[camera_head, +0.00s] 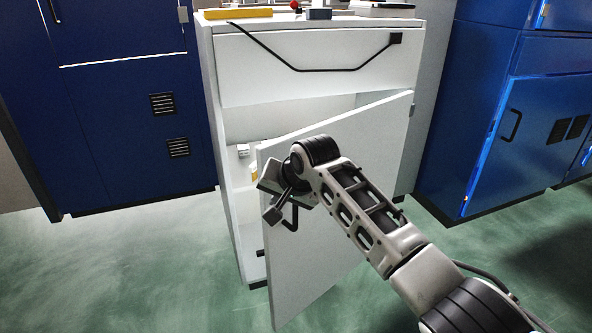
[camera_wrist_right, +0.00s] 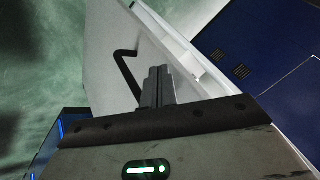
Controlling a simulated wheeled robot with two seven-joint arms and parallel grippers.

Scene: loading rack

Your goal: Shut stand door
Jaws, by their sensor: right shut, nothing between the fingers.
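The white stand (camera_head: 306,62) is in the middle of the head view. Its door (camera_head: 340,258) is hinged at the right and stands partly open, with the free edge towards the left and front. My right gripper (camera_head: 278,206) is shut and empty at the outer face of the door, near its free edge. The black door handle (camera_head: 291,218) is partly hidden behind the gripper. In the right wrist view the shut fingers (camera_wrist_right: 157,86) lie beside the handle (camera_wrist_right: 126,72); I cannot tell whether they touch the door. My left gripper is not in view.
A drawer front with a black bar handle (camera_head: 300,69) is above the door. Several items lie on the stand's top, including a yellow one (camera_head: 238,13). Blue cabinets stand left (camera_head: 120,110) and right (camera_head: 545,130). The green floor (camera_head: 130,270) at the left front is clear.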

